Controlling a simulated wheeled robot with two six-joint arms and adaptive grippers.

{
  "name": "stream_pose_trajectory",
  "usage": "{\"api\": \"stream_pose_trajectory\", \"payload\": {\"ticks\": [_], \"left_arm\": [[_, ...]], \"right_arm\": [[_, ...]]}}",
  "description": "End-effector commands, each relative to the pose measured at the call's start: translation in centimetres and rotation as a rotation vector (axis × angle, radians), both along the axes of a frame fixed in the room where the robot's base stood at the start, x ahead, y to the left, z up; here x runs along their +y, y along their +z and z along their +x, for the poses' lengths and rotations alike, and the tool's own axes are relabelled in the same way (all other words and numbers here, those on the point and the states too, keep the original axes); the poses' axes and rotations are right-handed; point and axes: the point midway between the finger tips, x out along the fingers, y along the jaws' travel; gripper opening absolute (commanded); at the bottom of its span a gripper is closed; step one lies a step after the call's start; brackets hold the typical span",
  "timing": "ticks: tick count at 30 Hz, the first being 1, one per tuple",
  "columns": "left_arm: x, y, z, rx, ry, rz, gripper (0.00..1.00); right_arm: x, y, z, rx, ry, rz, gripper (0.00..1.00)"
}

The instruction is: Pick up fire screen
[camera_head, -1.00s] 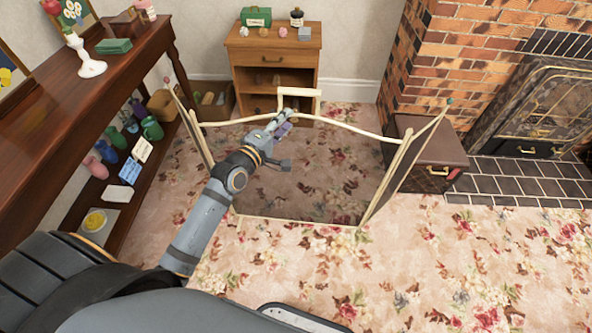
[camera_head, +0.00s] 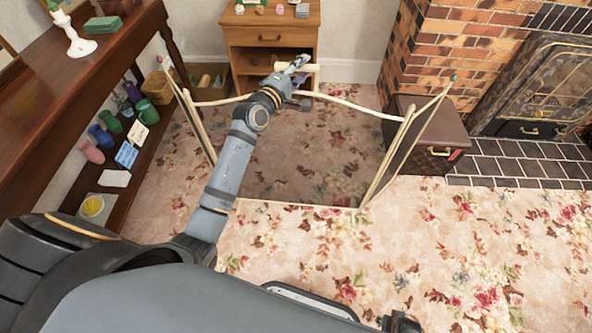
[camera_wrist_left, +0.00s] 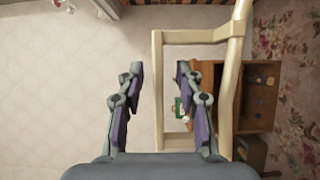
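The fire screen (camera_head: 355,106) stands on the carpet, with a cream frame, a see-through dark middle panel and two angled side panels. Its cream handle (camera_head: 312,68) rises from the middle of the top rail. My left gripper (camera_head: 297,64) is at the handle and covers part of it. In the left wrist view, the left gripper (camera_wrist_left: 160,75) has its fingers apart. The handle's long bar (camera_wrist_left: 157,100) shows in the gap between them, and the right finger overlaps the handle's opening. I cannot tell any contact.
A wooden cabinet (camera_head: 270,58) stands behind the screen. A dark wooden table (camera_head: 95,75) with a loaded lower shelf is at left. A brown chest (camera_head: 436,140) and the brick fireplace (camera_head: 445,50) are at right. The carpet at front right is clear.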

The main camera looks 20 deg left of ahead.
Motion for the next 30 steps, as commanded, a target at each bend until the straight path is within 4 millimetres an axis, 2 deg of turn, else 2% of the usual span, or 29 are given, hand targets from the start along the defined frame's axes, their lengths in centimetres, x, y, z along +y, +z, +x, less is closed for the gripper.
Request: {"api": "stream_pose_trajectory", "payload": {"ticks": [3,8,16,28,30], "left_arm": [[-0.2,0.02,0.65,-0.001,0.0,0.001,0.36],[-0.18,0.04,0.63,0.0,0.0,0.001,0.36],[-0.17,0.03,0.6,0.0,0.0,0.001,0.01],[-0.17,-0.03,0.59,0.001,0.0,0.001,0.0],[-0.17,0.61,0.62,-0.012,0.001,-0.001,0.0]], "right_arm": [[0.04,0.12,0.3,-0.001,0.0,0.0,0.4],[-0.01,0.15,0.12,0.003,0.0,0.0,0.4],[-0.01,0.08,-0.03,0.004,0.001,0.0,0.4],[-0.02,0.07,0.05,0.002,0.001,-0.001,0.4],[-0.03,0.13,0.08,0.002,0.001,-0.001,0.4]]}}
